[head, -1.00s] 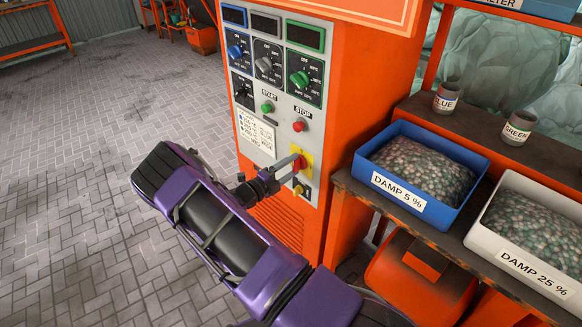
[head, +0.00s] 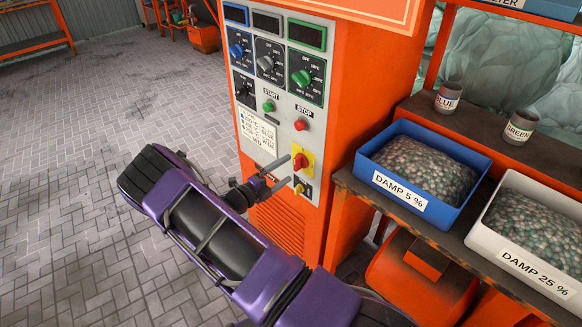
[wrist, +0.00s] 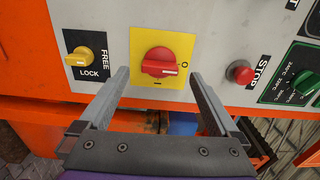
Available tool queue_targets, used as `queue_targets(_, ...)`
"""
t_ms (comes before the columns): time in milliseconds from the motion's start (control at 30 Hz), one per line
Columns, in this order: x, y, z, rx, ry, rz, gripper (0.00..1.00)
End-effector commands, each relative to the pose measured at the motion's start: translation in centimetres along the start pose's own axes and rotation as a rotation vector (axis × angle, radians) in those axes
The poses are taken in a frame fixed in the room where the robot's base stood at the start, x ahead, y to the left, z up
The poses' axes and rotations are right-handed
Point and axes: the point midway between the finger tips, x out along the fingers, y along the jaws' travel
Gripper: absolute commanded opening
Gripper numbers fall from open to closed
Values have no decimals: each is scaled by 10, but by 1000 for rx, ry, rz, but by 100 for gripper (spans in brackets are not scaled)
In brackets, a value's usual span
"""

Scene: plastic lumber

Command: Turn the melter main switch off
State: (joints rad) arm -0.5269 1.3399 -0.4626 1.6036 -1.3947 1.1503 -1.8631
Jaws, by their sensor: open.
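The melter main switch (head: 301,161) is a red knob on a yellow plate, low on the orange melter's grey panel. The wrist view shows the red switch (wrist: 158,62) close up. Its handle lies crosswise there, with its white mark toward the O at the right; the I is below. My gripper (head: 290,169) is open and empty, its fingertips just in front of and slightly below the switch in the head view. In the wrist view my gripper (wrist: 158,76) has a finger on each side below the knob, apart from it.
A yellow FREE/LOCK knob (wrist: 78,57) sits left of the switch in the wrist view. A red STOP button (head: 301,125) and green START button (head: 268,106) are above. A blue DAMP 5 % bin (head: 447,222) stands on the bench at right.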

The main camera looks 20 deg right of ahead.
Motion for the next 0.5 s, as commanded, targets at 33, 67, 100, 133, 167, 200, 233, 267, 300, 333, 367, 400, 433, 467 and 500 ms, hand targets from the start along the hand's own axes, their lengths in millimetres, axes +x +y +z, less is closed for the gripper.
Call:
queue_targets(33,-14,0,2,1,-5,2,98)
queue_targets(67,-22,0,2,0,-5,2,98)
queue_targets(100,-32,0,1,0,-4,2,98)
queue_targets(133,-39,0,1,0,-5,2,98)
queue_targets(167,-46,0,1,0,-4,1,98)
queue_targets(200,-57,0,1,0,-4,2,98)
queue_targets(233,-64,0,1,1,-5,2,98)
queue_targets(267,-71,0,1,1,-4,1,98)
queue_targets(300,-81,0,1,1,-4,2,98)
queue_targets(333,-87,0,1,0,-5,2,98)
queue_targets(367,-94,0,1,0,-4,1,98)
queue_targets(400,-102,0,1,0,-3,2,98)
queue_targets(433,-107,0,1,0,-3,1,98)
queue_targets(467,-112,0,0,-1,-3,1,98)
queue_targets(500,-118,0,0,0,-2,1,98)
